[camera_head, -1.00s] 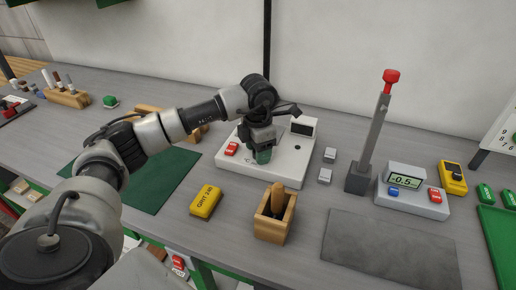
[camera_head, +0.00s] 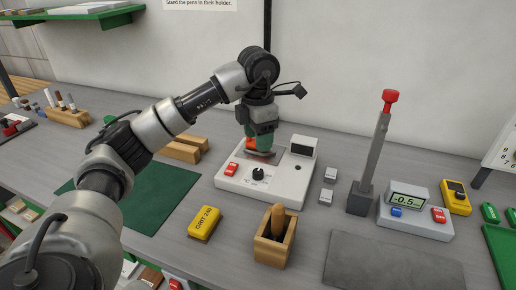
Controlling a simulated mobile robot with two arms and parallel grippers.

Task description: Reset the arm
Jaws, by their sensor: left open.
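My left arm comes in from the left, and my left gripper (camera_head: 260,146) points down over the back left part of a white device (camera_head: 282,188). The gripper is open. An orange piece shows at its fingers; I cannot tell whether it belongs to the gripper. The device has a black knob, a red button at its left and a raised dark display at its back right. My right gripper is not in view.
A wooden box (camera_head: 271,252) and a yellow grit block (camera_head: 204,222) stand in front of the device. A red-topped grey post (camera_head: 370,165) and a meter reading -0.5 (camera_head: 416,213) stand to the right. A green mat (camera_head: 160,201) lies at left, near wooden blocks (camera_head: 180,151).

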